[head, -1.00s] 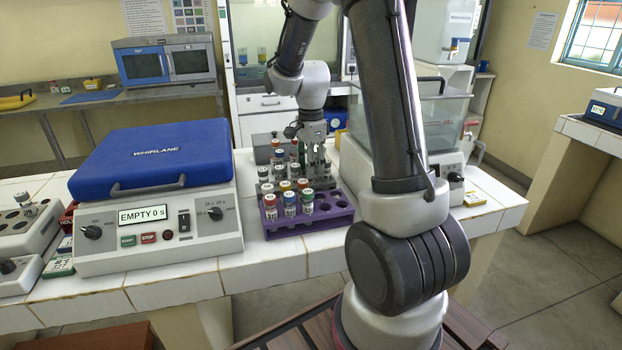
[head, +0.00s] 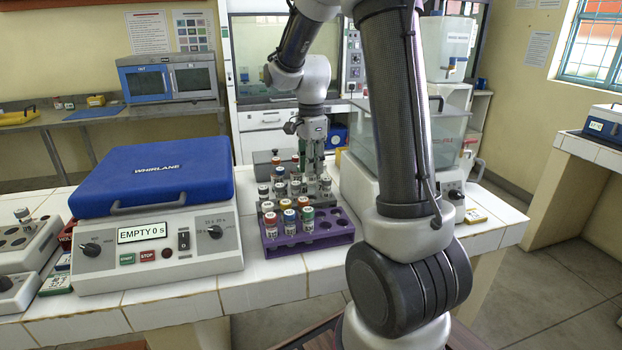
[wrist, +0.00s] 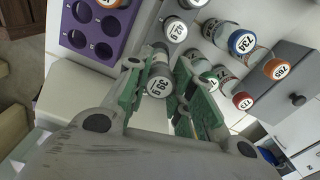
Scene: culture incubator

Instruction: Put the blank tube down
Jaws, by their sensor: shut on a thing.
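My gripper (wrist: 160,85) is shut on a grey-capped tube (wrist: 159,87) with a dark number on its white top. The tube lies between the green fingers in the wrist view. In the head view my gripper (head: 314,168) points down over the grey rack (head: 324,187), behind the purple rack. The fingers hide the held tube there, and I cannot tell how far its lower end is from the rack. Another grey-capped tube (wrist: 175,30) stands close beside the held one.
The purple rack (head: 330,240) holds several coloured-cap tubes at its left; its right holes are empty. Blue-capped (wrist: 243,42), orange-capped (wrist: 277,69) and red-capped (wrist: 243,100) tubes stand near the gripper. The centrifuge (head: 155,255) is left, a glass-walled tank (head: 360,172) right.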

